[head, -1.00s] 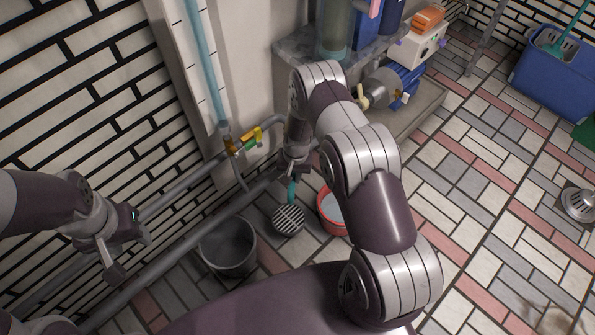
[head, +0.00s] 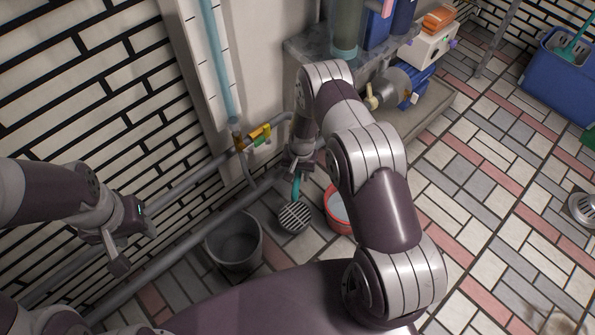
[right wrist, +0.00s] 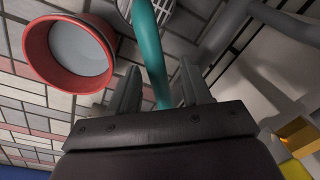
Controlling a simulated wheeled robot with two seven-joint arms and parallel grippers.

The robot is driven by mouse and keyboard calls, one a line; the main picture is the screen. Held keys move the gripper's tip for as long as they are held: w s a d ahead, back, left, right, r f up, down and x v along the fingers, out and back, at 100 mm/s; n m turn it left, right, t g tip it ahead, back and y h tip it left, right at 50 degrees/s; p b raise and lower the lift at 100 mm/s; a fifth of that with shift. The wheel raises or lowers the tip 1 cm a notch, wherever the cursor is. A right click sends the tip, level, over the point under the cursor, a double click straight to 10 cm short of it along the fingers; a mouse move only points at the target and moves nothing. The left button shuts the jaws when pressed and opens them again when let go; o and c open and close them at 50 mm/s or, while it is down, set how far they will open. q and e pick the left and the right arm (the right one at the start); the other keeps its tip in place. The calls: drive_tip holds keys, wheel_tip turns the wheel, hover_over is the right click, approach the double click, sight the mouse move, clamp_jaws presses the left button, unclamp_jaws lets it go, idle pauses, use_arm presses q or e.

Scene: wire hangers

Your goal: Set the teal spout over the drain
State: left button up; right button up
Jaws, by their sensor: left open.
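The teal spout (head: 297,186) hangs down from the pipework at the wall, and its lower end shows just above the far edge of the round slatted drain (head: 294,217). I cannot tell whether its mouth is over the drain. My right gripper (head: 300,166) is at the spout's upper part. In the right wrist view the spout (right wrist: 149,45) runs between the two fingers of my right gripper (right wrist: 158,84), with gaps beside it, so the jaws look open around it. The drain (right wrist: 166,6) shows at the top edge there. My left gripper (head: 132,245) is open and empty at the left.
A grey bucket (head: 234,243) stands left of the drain and a red bucket (head: 338,210) right of it. Grey pipes (head: 190,240) run along the wall, with a yellow-handled valve (head: 260,132) above. A blue pump (head: 414,84) stands behind. Tiled floor at right is mostly clear.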

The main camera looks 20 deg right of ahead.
wheel_tip(320, 180, up, 13)
drive_tip(key=p, duration=0.5)
drive_tip(key=shift+s+d+f+p, duration=0.15)
drive_tip(key=shift+s+d+p, duration=0.1)
drive_tip(key=shift+d+p, duration=0.15)
drive_tip(key=s+a+r+n, duration=0.2)
drive_tip(key=s+r+n, duration=0.4)
drive_tip(key=s+r, duration=1.5)
wheel_tip(320, 180, up, 37)
drive_tip(key=w+t+p, duration=0.1)
drive_tip(key=w+p, duration=0.1)
drive_tip(key=p, duration=3.2)
drive_tip(key=shift+w+a+f+h, duration=0.15)
drive_tip(key=shift+a+f+h, duration=0.05)
drive_tip(key=shift+a+h, duration=0.15)
